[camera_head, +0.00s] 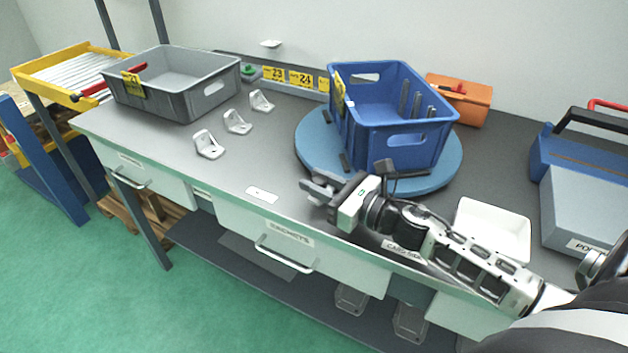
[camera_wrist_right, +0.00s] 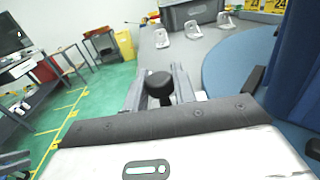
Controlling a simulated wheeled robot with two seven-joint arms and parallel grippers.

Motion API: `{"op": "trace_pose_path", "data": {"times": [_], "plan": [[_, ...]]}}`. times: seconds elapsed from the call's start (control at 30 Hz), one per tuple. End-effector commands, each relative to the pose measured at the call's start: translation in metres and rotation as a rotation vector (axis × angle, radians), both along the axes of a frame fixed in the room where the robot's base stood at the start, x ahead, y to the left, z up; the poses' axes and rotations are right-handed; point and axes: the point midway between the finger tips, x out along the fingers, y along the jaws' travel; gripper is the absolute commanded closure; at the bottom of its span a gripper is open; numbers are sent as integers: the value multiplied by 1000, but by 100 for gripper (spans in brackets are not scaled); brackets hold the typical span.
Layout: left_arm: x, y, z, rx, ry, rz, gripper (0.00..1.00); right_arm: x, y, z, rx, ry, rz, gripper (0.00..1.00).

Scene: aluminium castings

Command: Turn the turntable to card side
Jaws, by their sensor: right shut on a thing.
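The turntable (camera_head: 310,150) is a blue round disc on the grey workbench, and a blue crate (camera_head: 400,145) with a yellow tag stands on it. The disc also shows at the right of the right wrist view (camera_wrist_right: 225,75). My right gripper (camera_head: 318,190) is at the near left rim of the disc, low over the bench. In the right wrist view a round black knob (camera_wrist_right: 160,84) sits between its fingers, and they are shut on it. How the knob joins the disc is hidden. A label reading about "CARD SIDE" (camera_head: 400,248) is on the bench's front edge, partly behind my right arm. My left gripper is out of view.
A grey crate (camera_head: 170,85) and several white brackets (camera_head: 237,122) stand at the left. An orange box (camera_head: 462,97) is behind the turntable. A white tray (camera_head: 492,232) and a grey-blue case (camera_head: 580,190) are at the right.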

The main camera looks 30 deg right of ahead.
Motion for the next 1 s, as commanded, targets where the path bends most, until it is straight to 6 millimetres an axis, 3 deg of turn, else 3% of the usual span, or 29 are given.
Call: {"op": "trace_pose_path", "data": {"times": [0.43,0.47,0.5,0.83,1.0], "plan": [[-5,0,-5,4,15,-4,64,-1,0,-1,1,1,5,100],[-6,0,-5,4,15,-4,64,-1,0,-1,1,1,5,65],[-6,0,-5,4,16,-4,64,-1,0,-1,0,1,5,54],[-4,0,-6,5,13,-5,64,-3,-1,-1,0,1,4,53],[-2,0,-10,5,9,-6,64,-20,-8,-4,-1,4,3,53]]}}
